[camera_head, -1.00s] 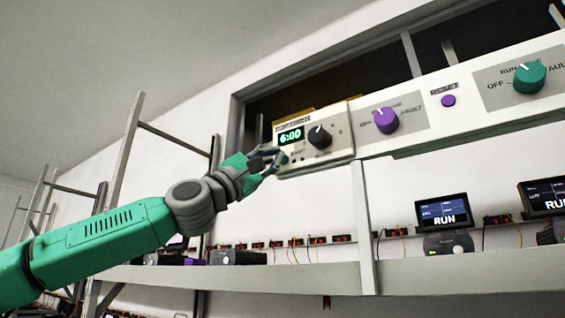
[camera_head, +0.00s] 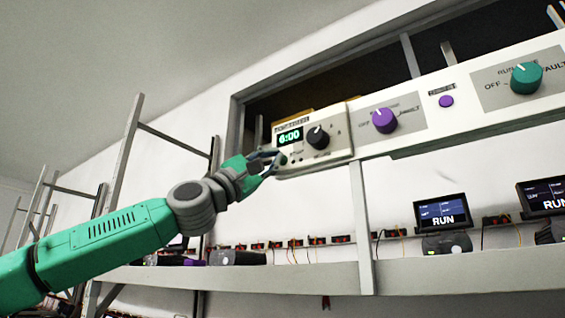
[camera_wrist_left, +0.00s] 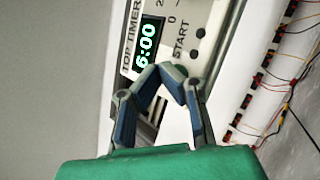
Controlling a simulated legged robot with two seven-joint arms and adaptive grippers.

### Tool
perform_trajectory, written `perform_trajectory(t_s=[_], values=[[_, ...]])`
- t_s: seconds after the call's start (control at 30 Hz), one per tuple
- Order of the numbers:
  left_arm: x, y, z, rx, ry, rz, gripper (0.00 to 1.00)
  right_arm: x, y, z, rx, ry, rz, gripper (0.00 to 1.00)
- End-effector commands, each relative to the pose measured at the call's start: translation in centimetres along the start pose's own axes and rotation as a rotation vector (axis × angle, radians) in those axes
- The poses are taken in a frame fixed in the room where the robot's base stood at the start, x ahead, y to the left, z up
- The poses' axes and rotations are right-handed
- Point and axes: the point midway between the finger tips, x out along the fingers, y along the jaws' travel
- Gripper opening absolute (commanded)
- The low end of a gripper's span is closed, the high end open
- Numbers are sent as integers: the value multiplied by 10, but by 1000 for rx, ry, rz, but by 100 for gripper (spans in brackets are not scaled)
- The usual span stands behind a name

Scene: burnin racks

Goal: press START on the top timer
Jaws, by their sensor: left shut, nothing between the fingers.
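The top timer (camera_head: 338,150) is a pale panel at the left end of the upper rail, with a lit display (camera_head: 290,137) reading 6:00 and a black knob (camera_head: 318,138). Its display (camera_wrist_left: 147,47) and START label also show in the left wrist view. The green START button (camera_wrist_left: 181,71) sits right at my left fingertips and is partly hidden by them. My left gripper (camera_head: 275,160) is shut and empty at the timer's lower left corner; its fingertips (camera_wrist_left: 172,72) meet in the wrist view. Whether they touch the button I cannot tell. My right gripper is not in view.
Along the rail to the right are a purple knob (camera_head: 385,120), a purple button (camera_head: 446,101) and a green knob (camera_head: 527,78). A shelf (camera_head: 310,278) below holds devices with RUN screens (camera_head: 442,211). Wires hang along the wall. Free space lies left of the timer.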

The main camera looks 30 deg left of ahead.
Motion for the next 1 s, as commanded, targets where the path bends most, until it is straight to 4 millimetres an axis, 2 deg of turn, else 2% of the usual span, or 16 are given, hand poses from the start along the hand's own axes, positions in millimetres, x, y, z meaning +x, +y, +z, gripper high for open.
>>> perform_trajectory(t_s=[0.33,1.0], values=[[1,-1,-6,-1,3,2,0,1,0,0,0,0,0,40],[6,-5,-6,0,1,-1,0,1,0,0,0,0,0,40]])
